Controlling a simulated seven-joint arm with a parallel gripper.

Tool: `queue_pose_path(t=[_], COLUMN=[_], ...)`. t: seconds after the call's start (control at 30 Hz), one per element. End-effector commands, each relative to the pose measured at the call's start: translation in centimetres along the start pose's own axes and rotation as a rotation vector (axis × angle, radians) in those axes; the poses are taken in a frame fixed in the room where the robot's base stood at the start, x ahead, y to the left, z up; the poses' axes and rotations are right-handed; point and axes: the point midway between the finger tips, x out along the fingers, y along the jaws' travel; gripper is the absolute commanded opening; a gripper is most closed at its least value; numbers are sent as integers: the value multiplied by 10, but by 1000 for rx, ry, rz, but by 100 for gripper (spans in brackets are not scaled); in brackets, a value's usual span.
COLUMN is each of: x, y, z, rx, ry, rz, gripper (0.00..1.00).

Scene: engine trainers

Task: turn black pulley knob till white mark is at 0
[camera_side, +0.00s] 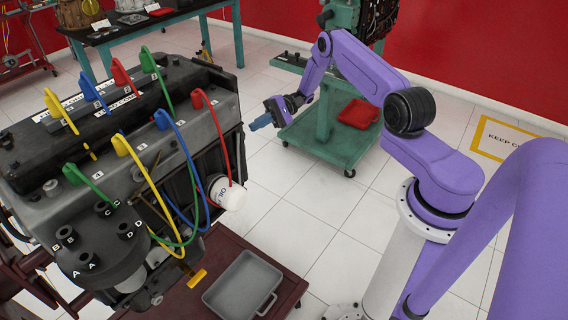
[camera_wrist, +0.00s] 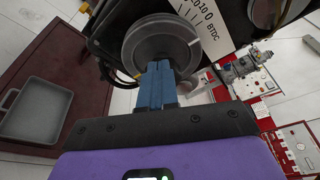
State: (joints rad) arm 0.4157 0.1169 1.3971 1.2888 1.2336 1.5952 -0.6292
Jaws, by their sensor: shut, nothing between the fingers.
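The dark round pulley (camera_wrist: 150,40) fills the top middle of the wrist view. A white scale plate (camera_wrist: 205,25) with black lines, numbers and "BTDC" stands at its right; the 0 is legible. In the side view my gripper (camera_side: 260,123) is right of the engine (camera_side: 150,150), with a gap visible. The pulley is hidden there.
A grey tray (camera_side: 243,284) lies on the dark red stand (camera_side: 205,245) below the engine. A white oil filter (camera_side: 227,193) and coloured leads protrude from the engine. A green stand (camera_side: 325,140) with a red tray (camera_side: 358,113) is behind my arm. Floor between is clear.

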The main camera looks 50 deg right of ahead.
Motion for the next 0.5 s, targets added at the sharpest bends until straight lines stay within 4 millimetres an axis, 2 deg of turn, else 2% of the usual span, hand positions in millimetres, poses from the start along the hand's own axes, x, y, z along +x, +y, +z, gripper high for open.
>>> queue_pose_path(t=[0.2,0.5], x=[16,20], y=[0,0], z=[4,5], rx=[1,0], ry=[-1,1], rz=[0,0], gripper=[0,0])
